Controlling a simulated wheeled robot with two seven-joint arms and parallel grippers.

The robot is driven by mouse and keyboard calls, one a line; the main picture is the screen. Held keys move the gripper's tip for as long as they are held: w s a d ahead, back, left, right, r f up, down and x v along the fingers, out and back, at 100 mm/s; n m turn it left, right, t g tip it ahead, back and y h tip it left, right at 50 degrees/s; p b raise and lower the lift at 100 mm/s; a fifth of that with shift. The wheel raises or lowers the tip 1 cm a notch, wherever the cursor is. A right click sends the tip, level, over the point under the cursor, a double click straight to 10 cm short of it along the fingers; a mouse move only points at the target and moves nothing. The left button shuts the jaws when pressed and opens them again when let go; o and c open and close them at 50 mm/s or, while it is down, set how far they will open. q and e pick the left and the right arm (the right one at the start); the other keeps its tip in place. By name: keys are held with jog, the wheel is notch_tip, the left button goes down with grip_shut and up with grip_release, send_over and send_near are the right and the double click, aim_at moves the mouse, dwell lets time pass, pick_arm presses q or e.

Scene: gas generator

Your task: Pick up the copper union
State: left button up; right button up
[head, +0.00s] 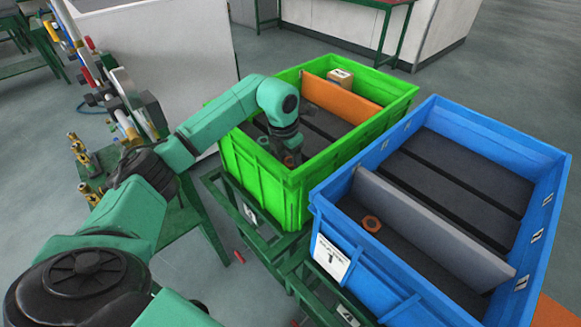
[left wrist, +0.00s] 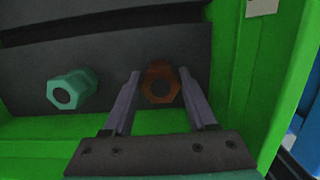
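The copper union (left wrist: 160,84) is a brown hexagonal fitting with a dark round opening. It lies on the dark floor of the green crate (head: 262,178), near the crate's wall. My left gripper (left wrist: 159,74) reaches down into this crate, with its two fingers apart, one on each side of the union. A small gap shows on the left of the union; I cannot tell whether the right finger touches it. In the head view my left gripper (head: 291,156) is partly hidden, and the union there cannot be made out. My right gripper is not in view.
A teal hexagonal fitting (left wrist: 72,90) lies left of the union. An orange divider (head: 340,97) and a cardboard box (head: 341,77) are at the green crate's far end.

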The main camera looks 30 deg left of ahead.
pick_arm(q)
grip_shut()
jog(key=shift+r, duration=0.1)
